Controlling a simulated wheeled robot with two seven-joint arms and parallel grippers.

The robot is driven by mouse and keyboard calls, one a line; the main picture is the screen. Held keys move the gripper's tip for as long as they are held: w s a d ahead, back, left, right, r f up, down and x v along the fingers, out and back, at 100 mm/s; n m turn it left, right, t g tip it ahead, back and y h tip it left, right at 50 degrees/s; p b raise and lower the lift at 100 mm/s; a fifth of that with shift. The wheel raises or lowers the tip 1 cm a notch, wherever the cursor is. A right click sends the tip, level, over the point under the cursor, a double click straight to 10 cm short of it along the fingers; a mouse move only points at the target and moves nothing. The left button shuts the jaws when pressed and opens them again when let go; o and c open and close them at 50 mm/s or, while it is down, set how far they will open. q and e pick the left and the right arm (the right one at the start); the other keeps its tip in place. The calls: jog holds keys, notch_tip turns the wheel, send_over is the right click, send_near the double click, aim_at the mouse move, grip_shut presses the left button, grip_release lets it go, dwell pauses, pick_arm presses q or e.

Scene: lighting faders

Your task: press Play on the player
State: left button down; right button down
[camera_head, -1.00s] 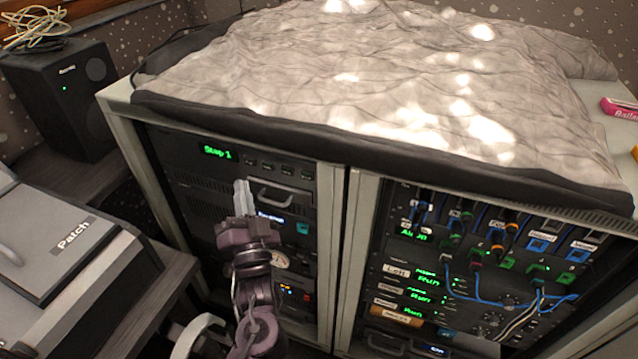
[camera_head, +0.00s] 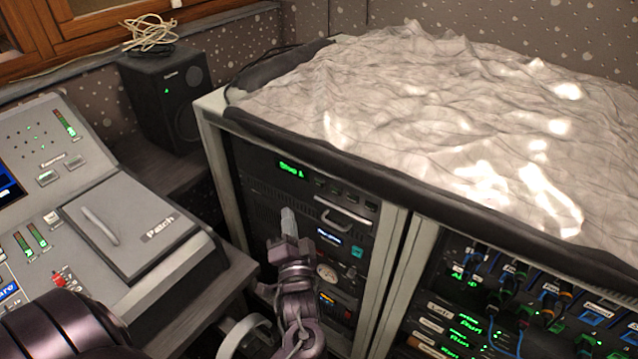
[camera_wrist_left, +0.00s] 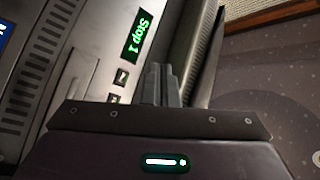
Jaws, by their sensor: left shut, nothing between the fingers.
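The player is the dark rack unit with a green display (camera_head: 292,168) at the top of the left rack. The display shows "Stop 1" in the left wrist view (camera_wrist_left: 138,35). A row of small buttons (camera_head: 343,193) runs to its right. Two buttons (camera_wrist_left: 118,88) show in the left wrist view, beside the fingers; any others are hidden there. My left gripper (camera_head: 288,213) is shut and empty, in front of the left rack and below the display in the head view. Its fingers (camera_wrist_left: 160,85) point toward the rack front; contact cannot be told. My right gripper is not in view.
A drawer handle (camera_head: 343,215) sits below the buttons. A mixing console (camera_head: 190,215) stands at left, close to my left arm. A speaker (camera_head: 165,100) is behind it. A grey cloth (camera_head: 420,110) covers the rack top. Cabled units (camera_head: 500,290) fill the right rack.

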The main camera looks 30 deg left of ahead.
aim_at(319, 184)
pick_arm(q)
jog(key=shift+w, duration=0.15)
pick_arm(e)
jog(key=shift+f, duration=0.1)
